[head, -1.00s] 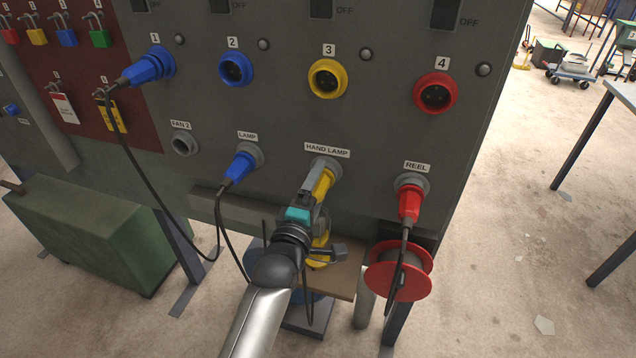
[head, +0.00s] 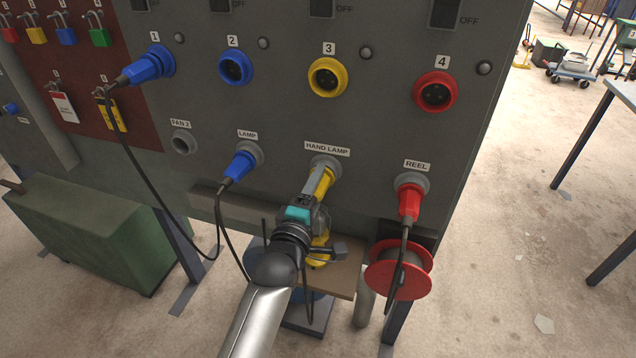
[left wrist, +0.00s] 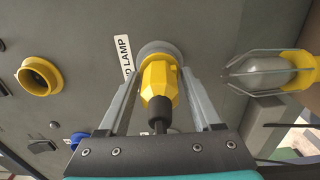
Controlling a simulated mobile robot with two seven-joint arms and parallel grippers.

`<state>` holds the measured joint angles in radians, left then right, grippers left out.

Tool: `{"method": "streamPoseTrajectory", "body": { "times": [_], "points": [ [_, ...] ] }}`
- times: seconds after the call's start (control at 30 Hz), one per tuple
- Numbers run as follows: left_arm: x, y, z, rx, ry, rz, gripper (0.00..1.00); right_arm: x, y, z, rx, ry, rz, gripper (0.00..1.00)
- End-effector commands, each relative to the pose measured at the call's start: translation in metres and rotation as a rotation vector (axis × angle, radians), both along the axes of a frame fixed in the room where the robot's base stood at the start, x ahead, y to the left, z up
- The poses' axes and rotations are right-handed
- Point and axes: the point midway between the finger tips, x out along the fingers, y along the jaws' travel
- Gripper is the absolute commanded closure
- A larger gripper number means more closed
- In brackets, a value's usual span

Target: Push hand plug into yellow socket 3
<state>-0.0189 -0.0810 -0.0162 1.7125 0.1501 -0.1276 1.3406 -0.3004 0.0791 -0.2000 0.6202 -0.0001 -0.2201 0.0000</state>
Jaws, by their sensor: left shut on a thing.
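The yellow hand lamp plug (head: 322,183) sits in the grey holder (head: 326,166) under the HAND LAMP label. My left gripper (head: 316,196) is shut on it from below. In the left wrist view the plug (left wrist: 159,82) shows between the two fingers of the gripper (left wrist: 158,100), with its black cable end toward my wrist. Yellow socket 3 (head: 328,77) is empty, above the plug on the panel. It also shows at the left of the left wrist view (left wrist: 39,76). My right gripper is not in view.
Blue socket 2 (head: 235,69) and red socket 4 (head: 435,92) flank socket 3, both empty. A blue plug (head: 240,167) and a red plug (head: 409,204) hang in neighbouring holders. A caged hand lamp (left wrist: 268,70) is close to my gripper. A red reel (head: 399,270) stands below right.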

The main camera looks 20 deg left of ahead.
Motion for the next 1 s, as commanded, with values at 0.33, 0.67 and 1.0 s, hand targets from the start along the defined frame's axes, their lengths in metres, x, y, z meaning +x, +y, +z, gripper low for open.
{"method": "streamPoseTrajectory", "body": {
  "times": [0.33, 0.67, 1.0],
  "points": [
    [-0.003, 0.0, 0.002, 0.0, -0.003, 0.0, 1.0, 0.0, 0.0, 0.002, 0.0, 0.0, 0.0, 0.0],
    [-0.016, 0.001, 0.001, 0.0, -0.001, 0.0, 1.0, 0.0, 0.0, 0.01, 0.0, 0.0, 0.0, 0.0],
    [-0.03, 0.001, 0.002, 0.001, -0.003, 0.0, 1.0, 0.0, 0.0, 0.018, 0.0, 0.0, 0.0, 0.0]
  ]
}}
